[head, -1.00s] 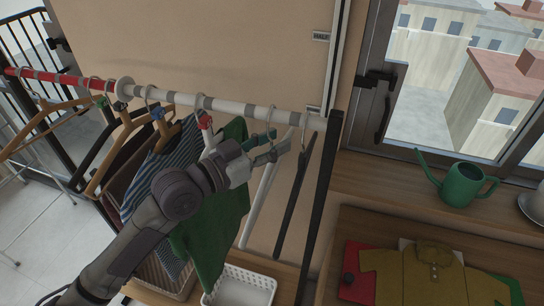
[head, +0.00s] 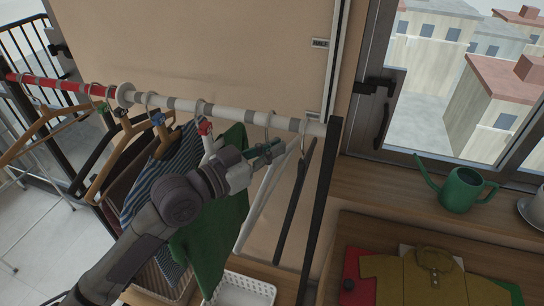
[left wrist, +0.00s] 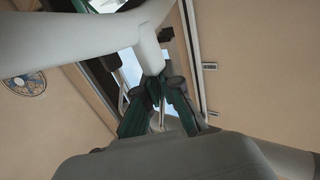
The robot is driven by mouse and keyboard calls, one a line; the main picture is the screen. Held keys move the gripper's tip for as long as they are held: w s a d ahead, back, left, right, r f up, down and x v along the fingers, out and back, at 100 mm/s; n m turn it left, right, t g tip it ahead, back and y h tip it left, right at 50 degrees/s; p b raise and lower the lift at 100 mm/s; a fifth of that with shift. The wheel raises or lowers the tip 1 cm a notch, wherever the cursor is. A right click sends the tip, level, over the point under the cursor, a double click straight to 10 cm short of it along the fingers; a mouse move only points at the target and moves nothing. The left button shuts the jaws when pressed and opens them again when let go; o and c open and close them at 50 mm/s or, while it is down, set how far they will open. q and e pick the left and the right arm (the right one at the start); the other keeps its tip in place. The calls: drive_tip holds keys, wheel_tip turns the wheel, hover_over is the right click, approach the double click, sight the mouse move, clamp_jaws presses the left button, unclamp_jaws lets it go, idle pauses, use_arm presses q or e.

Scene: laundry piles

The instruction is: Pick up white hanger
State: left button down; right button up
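The white hanger (head: 254,208) hangs from the rail near its right end, seen edge-on in the head view. Its upper part also shows in the left wrist view (left wrist: 150,58). My left gripper (head: 272,148) is at the hanger's neck, just below the rail. In the left wrist view its green fingers (left wrist: 164,88) have come together at the neck, and it looks shut on the white hanger. The exact contact is partly hidden by the fingers. My right gripper is not in view.
The rail (head: 225,109) carries several hangers and clothes. A black hanger (head: 294,205) hangs just right of the white one, close to a dark post (head: 322,200). A green garment (head: 215,225) hangs to the left. A white basket (head: 245,288) stands below.

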use_arm(q)
drive_tip(key=shift+r, duration=0.5)
wheel_tip(320, 180, up, 2)
drive_tip(key=shift+w+r+b, duration=0.1)
drive_tip(key=shift+r+b, duration=0.1)
drive_tip(key=shift+b, duration=0.5)
drive_tip(key=b+v, duration=0.7)
drive_tip(key=v, duration=1.1)
